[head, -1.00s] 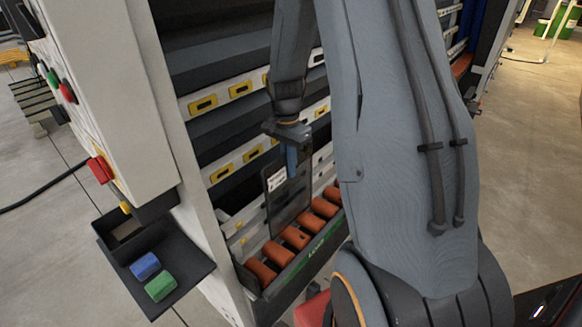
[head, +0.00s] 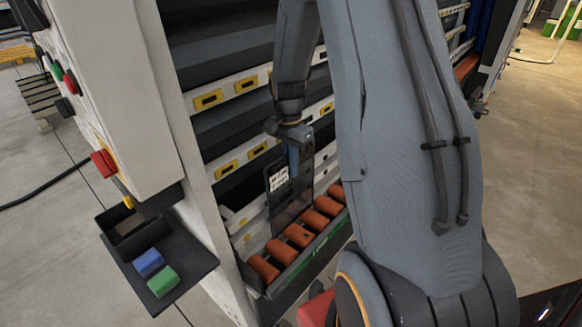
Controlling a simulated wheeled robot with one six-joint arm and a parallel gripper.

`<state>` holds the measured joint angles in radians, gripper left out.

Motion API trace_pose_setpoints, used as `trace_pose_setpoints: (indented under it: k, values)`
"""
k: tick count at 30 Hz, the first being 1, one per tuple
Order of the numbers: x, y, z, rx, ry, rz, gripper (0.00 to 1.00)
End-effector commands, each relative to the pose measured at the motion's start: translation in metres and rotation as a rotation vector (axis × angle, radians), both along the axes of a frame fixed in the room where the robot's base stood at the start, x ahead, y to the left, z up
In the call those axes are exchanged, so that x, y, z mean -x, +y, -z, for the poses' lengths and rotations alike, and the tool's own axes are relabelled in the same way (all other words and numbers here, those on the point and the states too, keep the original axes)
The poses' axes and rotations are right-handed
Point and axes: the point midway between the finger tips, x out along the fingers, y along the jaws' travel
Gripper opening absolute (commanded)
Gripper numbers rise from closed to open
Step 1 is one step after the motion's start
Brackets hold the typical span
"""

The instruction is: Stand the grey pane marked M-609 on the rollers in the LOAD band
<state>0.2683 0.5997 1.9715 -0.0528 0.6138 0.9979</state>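The grey pane (head: 287,206) is dark and see-through, with a white label (head: 278,179) near its top left; the writing is too small to read. It is upright, its lower edge close above or on the orange rollers (head: 300,235); I cannot tell which. My gripper (head: 293,158) is at the pane's top edge, its blue finger against the pane, and appears shut on it. My arm hides the right part of the rollers. The green LOAD band (head: 318,246) runs along the front rail of the rollers.
The washer's white uprights and rails with yellow inserts (head: 208,99) stand behind the pane. A control cabinet (head: 115,100) with buttons is at the left. Below it, a dark shelf (head: 190,262) holds a blue block (head: 148,262) and a green block (head: 163,281).

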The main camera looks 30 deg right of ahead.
Motion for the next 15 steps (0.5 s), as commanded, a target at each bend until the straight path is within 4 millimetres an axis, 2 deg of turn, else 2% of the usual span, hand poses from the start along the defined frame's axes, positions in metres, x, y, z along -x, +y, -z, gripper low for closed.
trace_pose_setpoints:
  k: [15]
  values:
    - [-0.0002,-0.0006,0.0044,0.001,-0.001,0.000,0.00]
